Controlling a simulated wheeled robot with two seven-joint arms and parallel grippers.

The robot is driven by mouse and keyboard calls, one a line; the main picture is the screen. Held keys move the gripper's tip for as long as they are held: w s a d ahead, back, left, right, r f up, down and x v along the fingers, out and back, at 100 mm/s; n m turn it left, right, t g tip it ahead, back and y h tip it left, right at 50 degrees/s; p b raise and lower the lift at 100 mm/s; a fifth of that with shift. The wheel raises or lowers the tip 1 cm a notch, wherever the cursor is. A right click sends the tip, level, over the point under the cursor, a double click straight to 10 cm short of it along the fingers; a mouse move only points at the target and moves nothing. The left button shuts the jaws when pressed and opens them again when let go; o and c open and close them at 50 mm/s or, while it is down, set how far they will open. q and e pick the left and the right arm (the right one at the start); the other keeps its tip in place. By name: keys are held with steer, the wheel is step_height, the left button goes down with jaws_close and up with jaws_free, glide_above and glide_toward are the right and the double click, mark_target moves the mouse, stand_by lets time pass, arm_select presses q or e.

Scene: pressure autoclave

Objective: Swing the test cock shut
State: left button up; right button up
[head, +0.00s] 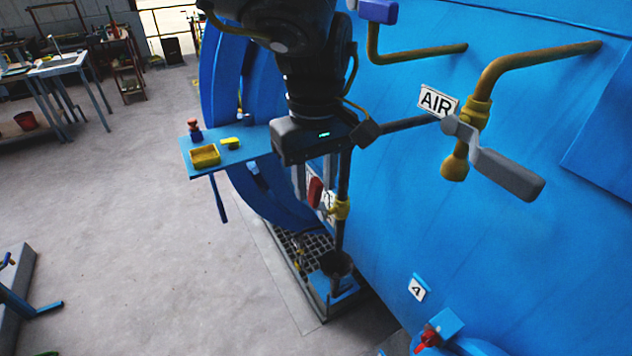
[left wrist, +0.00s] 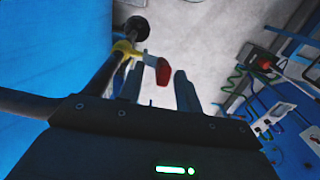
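A small yellow cock (head: 342,208) sits on a dark vertical pipe beside the blue vessel. Its lever ends in a red grip (head: 315,191), which slants up to the left from the yellow body. In the left wrist view the yellow body (left wrist: 125,49) and red grip (left wrist: 162,72) also show. My left gripper (head: 314,180) points down above the cock, with its fingers apart. In the left wrist view the red grip appears in the gap between the fingertips (left wrist: 160,75); I cannot tell whether either finger touches it. My right gripper is not in view.
A grey-handled valve (head: 505,172) on a brass pipe by the AIR sign (head: 437,101) stands out at right. A blue shelf (head: 228,152) with a yellow tray is left of my gripper. A grated drain (head: 312,250) lies below. Open floor is at left.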

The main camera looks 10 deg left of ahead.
arm_select(q)
steer(key=shift+s+d+f, duration=0.1)
steer(key=shift+s+f, duration=0.1)
steer(key=shift+f, duration=0.55)
steer(key=shift+s+f, duration=0.1)
steer(key=shift+f, duration=0.15)
jaws_close()
